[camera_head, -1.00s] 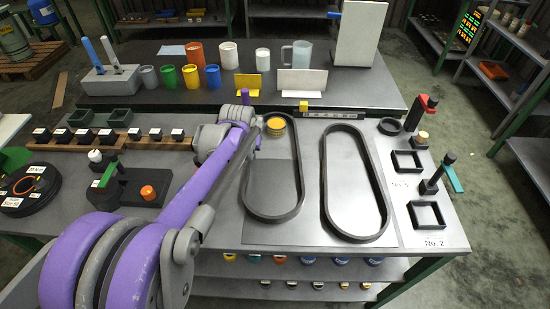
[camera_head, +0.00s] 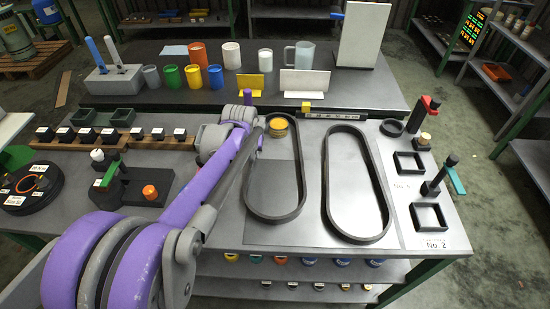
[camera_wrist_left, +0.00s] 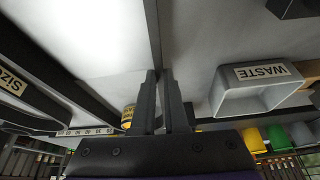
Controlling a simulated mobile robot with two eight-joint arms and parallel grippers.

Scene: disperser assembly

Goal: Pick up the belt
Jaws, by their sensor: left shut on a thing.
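Two black oval belts lie on the grey table, the left belt (camera_head: 275,217) and the right belt (camera_head: 328,195). Both stand on edge as long loops. My purple left arm reaches over the table to the upper left side of the left belt, hiding part of it; the fingers are hidden in the head view. In the left wrist view my left gripper (camera_wrist_left: 162,95) has its fingers closed on a thin dark strip, the wall of the left belt (camera_wrist_left: 153,30). Whether the belt is lifted cannot be told. My right gripper is not in view.
A yellow-topped can (camera_head: 277,125) stands inside the left belt's far end. A grey WASTE bin (camera_wrist_left: 228,107) is close beside the gripper. Black square frames (camera_head: 428,215) and upright tools are at the right. Cups (camera_head: 190,78) stand on the back bench.

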